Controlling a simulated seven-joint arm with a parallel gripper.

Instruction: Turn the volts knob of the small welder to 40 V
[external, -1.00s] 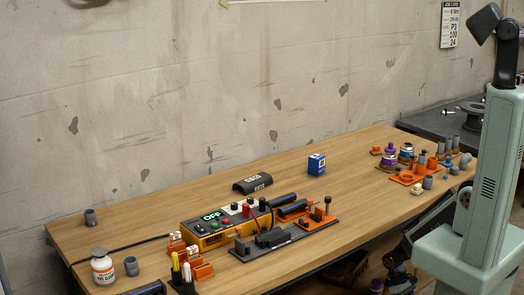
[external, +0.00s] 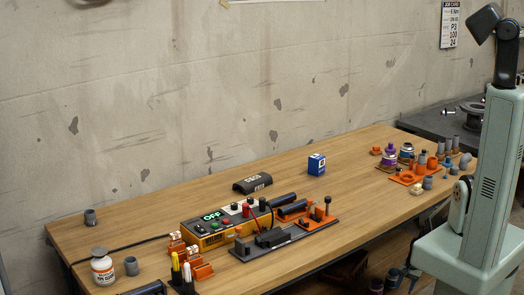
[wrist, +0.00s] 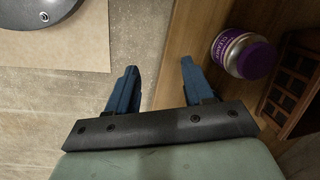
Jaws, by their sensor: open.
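The small welder (external: 207,241) is a yellow and grey box at the front of the bench, with a lit green OFF display (external: 211,216). Small red, green and dark controls show on its top. The volts knob and its setting are too small to tell. My gripper (wrist: 158,70) is open and empty in the wrist view, its two blue fingers apart. It is away from the welder, which is not in the wrist view. In the external view my gripper is low at the right, below the bench edge, and hard to make out.
A purple-labelled can (wrist: 243,54) lies close to the right finger, beside a brown slatted crate (wrist: 293,85). On the bench, a dark clamp fixture (external: 275,240), orange holders and a blue box (external: 316,164) surround the welder.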

